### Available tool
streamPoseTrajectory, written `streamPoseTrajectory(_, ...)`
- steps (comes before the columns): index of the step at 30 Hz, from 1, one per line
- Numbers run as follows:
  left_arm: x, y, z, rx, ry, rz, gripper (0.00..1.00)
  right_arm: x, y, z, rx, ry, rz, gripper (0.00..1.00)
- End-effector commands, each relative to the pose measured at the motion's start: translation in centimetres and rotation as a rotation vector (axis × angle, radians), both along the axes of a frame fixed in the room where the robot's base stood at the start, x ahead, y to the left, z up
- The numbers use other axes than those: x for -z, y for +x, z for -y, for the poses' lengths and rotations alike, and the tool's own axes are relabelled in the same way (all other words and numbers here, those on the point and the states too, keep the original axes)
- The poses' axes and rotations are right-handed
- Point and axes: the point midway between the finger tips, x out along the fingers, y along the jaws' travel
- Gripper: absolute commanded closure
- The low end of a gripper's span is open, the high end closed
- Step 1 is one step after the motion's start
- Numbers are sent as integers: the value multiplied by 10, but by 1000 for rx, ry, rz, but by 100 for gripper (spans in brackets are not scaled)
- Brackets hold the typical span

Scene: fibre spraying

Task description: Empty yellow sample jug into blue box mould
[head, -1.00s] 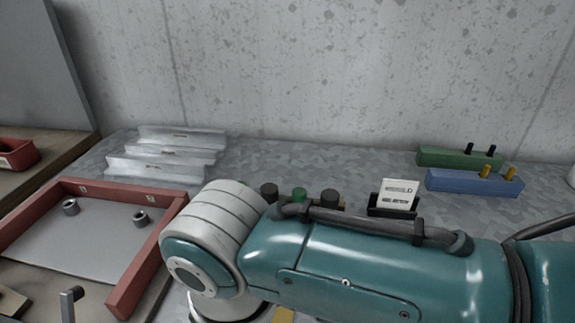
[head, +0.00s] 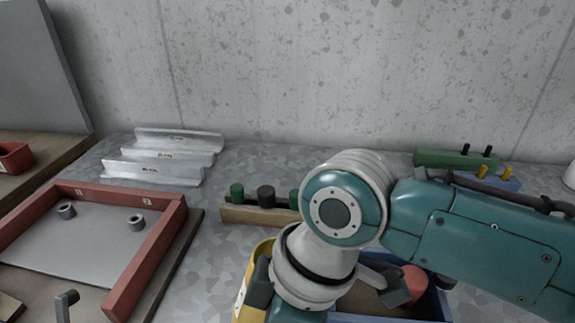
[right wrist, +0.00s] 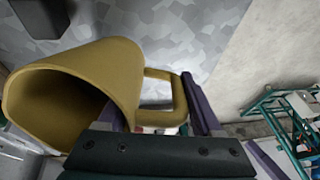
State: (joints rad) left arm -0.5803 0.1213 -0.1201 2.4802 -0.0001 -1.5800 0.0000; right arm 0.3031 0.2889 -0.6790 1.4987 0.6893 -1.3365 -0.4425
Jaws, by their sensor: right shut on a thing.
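The yellow sample jug (head: 262,250) is partly hidden behind my right wrist in the head view. In the right wrist view the jug (right wrist: 95,75) lies tilted on its side, its mouth facing left. Its inside is dark and I cannot tell what it holds. My right gripper (right wrist: 160,115) is shut on the jug's handle, with a finger on either side. The blue box mould (head: 442,306) is under and behind my right arm, to the right of the jug; its blue rim and brown inside show in part. My left gripper is not in view.
A wooden rack (head: 245,214) with dark and green knobs stands behind my wrist. A red-framed tray (head: 150,258) is at left, with silver angled plates (head: 160,172) behind it. A green block (head: 440,158) with pegs is at the back right.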

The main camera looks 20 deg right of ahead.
Motion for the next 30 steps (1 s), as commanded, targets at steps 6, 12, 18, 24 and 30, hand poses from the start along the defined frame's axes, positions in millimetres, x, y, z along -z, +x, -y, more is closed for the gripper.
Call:
streamPoseTrajectory(6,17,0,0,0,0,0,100,0,0,9,1,108,6,100)
streamPoseTrajectory(12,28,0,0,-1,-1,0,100,-9,0,17,0,208,12,100)
streamPoseTrajectory(18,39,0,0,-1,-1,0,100,-17,-1,23,0,300,13,100)
streamPoseTrajectory(24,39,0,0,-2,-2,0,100,-22,-1,24,0,325,16,100)
streamPoseTrajectory(30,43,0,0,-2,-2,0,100,-24,-1,25,-1,352,19,100)
